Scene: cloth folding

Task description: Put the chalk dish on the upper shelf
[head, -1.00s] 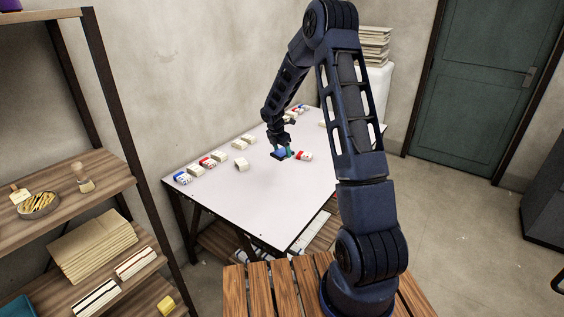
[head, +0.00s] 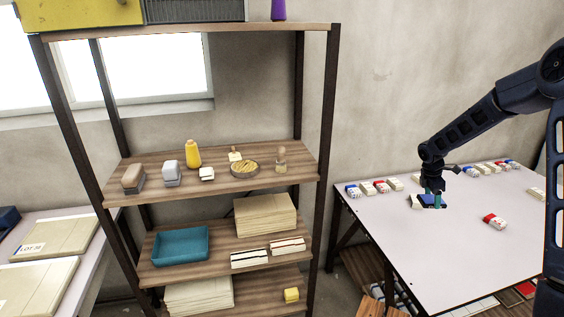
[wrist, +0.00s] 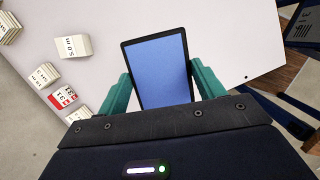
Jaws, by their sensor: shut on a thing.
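A flat rectangular blue thing with a dark rim, which I take to be the chalk dish (wrist: 162,72), sits between the teal fingers of my gripper (wrist: 161,82). The fingers are shut on its two long sides. In the head view the dish (head: 428,201) and my gripper (head: 432,197) are small, over the white table (head: 428,245); I cannot tell how high above it. The shelf unit stands left of the table. Its board at middle height (head: 218,190) carries several small things; another board (head: 180,39) runs across the top.
A white block (head: 415,202) is beside the dish; a red-marked one (head: 495,221) lies farther right. Several more line the table's back edge. The middle-height board holds a yellow bottle (head: 193,154), a round dish of yellow sticks (head: 244,169) and brushes. Its front strip looks clear.

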